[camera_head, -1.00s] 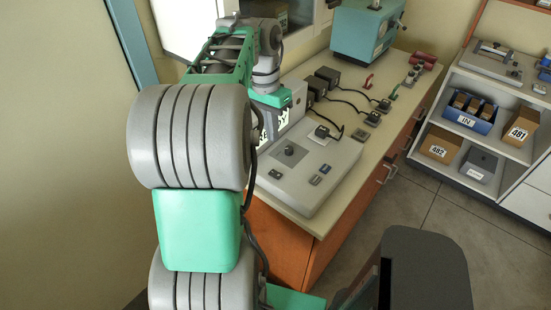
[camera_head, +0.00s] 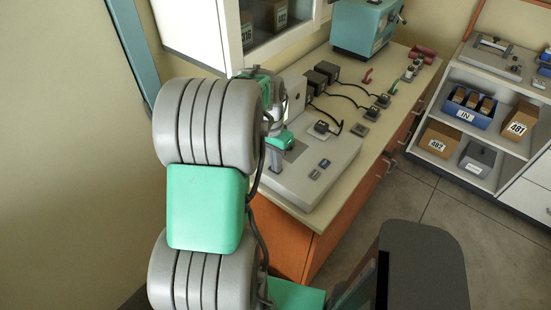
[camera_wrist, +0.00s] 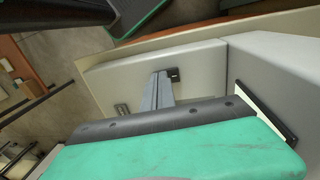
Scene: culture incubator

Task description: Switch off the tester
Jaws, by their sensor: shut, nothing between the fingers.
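The tester (camera_head: 318,190) is a light grey box with a low flat top, near the front end of the bench. Two small dark switches (camera_head: 323,163) sit on its top, toward the right front. My gripper (camera_head: 274,166) is shut and empty, pointing down over the left part of that top, and hides the dark square plate there. In the wrist view the closed grey fingers (camera_wrist: 160,76) reach toward the tester's pale top (camera_wrist: 108,76). Contact cannot be told.
Behind the tester, several dark boxes with cables (camera_head: 326,69) and small switches line the bench (camera_head: 355,150). A teal machine (camera_head: 362,27) stands at the far end. A white cabinet (camera_head: 196,30) overhangs the left side. A shelf unit (camera_head: 500,150) with boxes stands right, across open floor.

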